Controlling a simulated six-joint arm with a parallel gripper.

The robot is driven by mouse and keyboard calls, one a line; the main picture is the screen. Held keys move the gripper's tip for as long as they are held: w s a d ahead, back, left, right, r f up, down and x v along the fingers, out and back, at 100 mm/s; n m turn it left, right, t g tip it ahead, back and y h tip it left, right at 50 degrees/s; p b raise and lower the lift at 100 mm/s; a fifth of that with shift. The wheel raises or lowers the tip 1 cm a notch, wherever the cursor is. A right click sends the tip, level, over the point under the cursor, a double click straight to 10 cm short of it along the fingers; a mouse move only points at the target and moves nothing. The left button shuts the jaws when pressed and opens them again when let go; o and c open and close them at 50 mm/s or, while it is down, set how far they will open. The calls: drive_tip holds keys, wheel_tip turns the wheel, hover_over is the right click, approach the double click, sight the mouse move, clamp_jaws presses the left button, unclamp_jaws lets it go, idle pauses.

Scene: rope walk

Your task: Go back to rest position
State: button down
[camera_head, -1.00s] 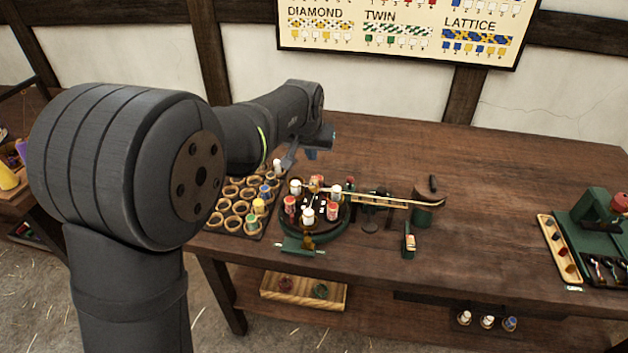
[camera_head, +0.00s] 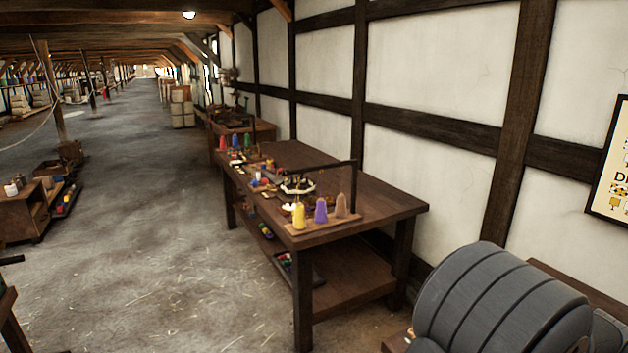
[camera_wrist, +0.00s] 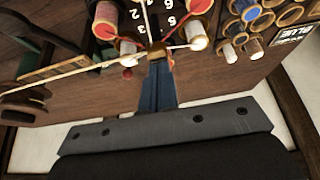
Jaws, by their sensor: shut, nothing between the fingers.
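In the wrist view my gripper (camera_wrist: 156,72) is shut and empty, its blue fingers together. The fingertips appear close to a small brown piece (camera_wrist: 157,50) where red and white cords meet; I cannot tell if they touch. In the head view only a rounded grey part of my arm shows at the lower right; my gripper and the braiding stand are out of that view.
In the wrist view a rack of round holders (camera_wrist: 265,14) is at the upper right and a pale strip (camera_wrist: 62,72) runs left. In the head view a wooden table (camera_head: 385,205) carries yellow (camera_head: 299,216) and purple (camera_head: 321,211) cones. Open floor (camera_head: 150,230) lies left.

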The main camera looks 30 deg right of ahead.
wheel_tip(320, 180, up, 8)
wheel_tip(320, 180, down, 8)
drive_tip(key=shift+f, duration=0.2)
wheel_tip(320, 180, up, 9)
drive_tip(key=w+a+r, duration=0.4)
drive_tip(key=w, duration=0.4)
drive_tip(key=w+a+r, duration=0.3)
drive_tip(key=w+r, duration=0.1)
drive_tip(key=w, duration=0.3)
drive_tip(key=a+x, duration=0.1)
drive_tip(key=x, duration=0.5)
drive_tip(key=shift+w+f+y, duration=0.3)
drive_tip(key=shift+w, duration=0.1)
